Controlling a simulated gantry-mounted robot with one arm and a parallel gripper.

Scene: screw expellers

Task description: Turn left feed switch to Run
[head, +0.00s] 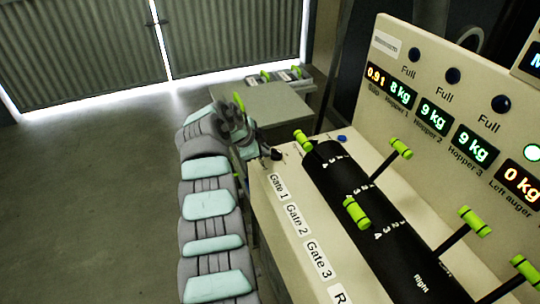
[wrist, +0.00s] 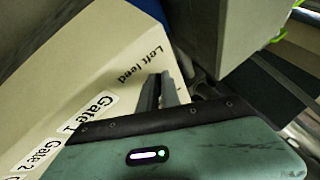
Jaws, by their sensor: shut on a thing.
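The "Left feed" label (wrist: 143,63) is on the cream console top in the wrist view, just beyond my fingers. My gripper (wrist: 160,90) reaches down beside this label with its two grey fingers close together. It is shut on the left feed switch, which the fingers and the gripper body mostly hide. In the head view my gripper (head: 264,152) is at the far left corner of the console top, by a small dark knob (head: 277,155). I cannot read which way the switch points.
The console (head: 262,207) carries Gate labels and a black drum with green-handled levers (head: 401,148). A small blue knob (head: 342,138) is further right. The upright panel (head: 420,75) has weight displays. A low grey cabinet (head: 270,103) stands behind. The floor at left is clear.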

